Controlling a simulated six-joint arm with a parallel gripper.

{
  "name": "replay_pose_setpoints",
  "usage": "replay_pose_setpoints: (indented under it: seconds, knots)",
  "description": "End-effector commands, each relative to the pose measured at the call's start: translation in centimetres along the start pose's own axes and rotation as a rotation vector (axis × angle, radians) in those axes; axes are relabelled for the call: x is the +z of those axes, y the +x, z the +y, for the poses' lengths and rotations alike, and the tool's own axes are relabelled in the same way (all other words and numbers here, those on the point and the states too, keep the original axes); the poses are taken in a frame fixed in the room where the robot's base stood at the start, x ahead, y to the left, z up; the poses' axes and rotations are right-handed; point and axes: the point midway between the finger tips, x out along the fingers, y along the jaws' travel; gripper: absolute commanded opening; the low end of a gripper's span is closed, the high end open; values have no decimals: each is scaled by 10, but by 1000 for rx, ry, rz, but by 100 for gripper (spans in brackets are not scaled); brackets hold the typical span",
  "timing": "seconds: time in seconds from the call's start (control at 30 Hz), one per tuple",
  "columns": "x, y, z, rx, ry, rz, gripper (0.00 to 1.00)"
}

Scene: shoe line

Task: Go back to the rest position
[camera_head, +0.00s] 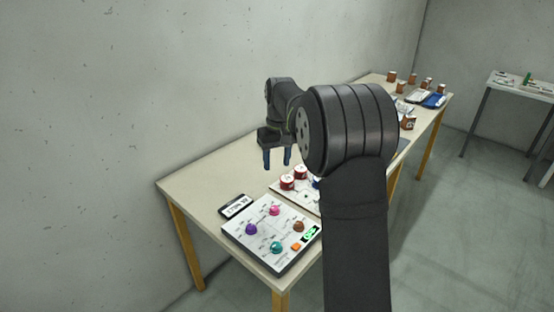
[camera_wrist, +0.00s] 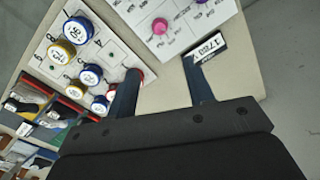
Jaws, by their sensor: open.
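My gripper (camera_head: 278,159) hangs above the table (camera_head: 195,188) with its two blue-grey fingers pointing down. It is open and holds nothing. In the wrist view the two fingers of my gripper (camera_wrist: 160,90) stand apart, with table surface between them. A panel with coloured knobs (camera_head: 270,235) lies at the near end of the table, apart from the fingers. My arm covers part of the table behind that panel.
A small black-and-white display (camera_head: 235,206) lies beside the knob panel. A board with round, numbered pieces (camera_wrist: 75,60) is next to it. Several brown cups (camera_head: 409,122) and a blue tray (camera_head: 434,101) are farther back. A wall runs along the left. Another table (camera_head: 520,86) stands at right.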

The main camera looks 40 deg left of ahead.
Motion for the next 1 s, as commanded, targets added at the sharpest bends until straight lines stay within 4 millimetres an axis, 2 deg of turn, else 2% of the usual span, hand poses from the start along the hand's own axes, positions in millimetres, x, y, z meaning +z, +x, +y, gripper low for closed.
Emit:
replay_pose_setpoints:
  seconds: [0.67,0.83,1.0]
  knots:
    - [0,2,0,0,0,-1,48]
    - [0,20,0,-1,0,-3,48]
    - [1,52,0,-1,0,-5,48]
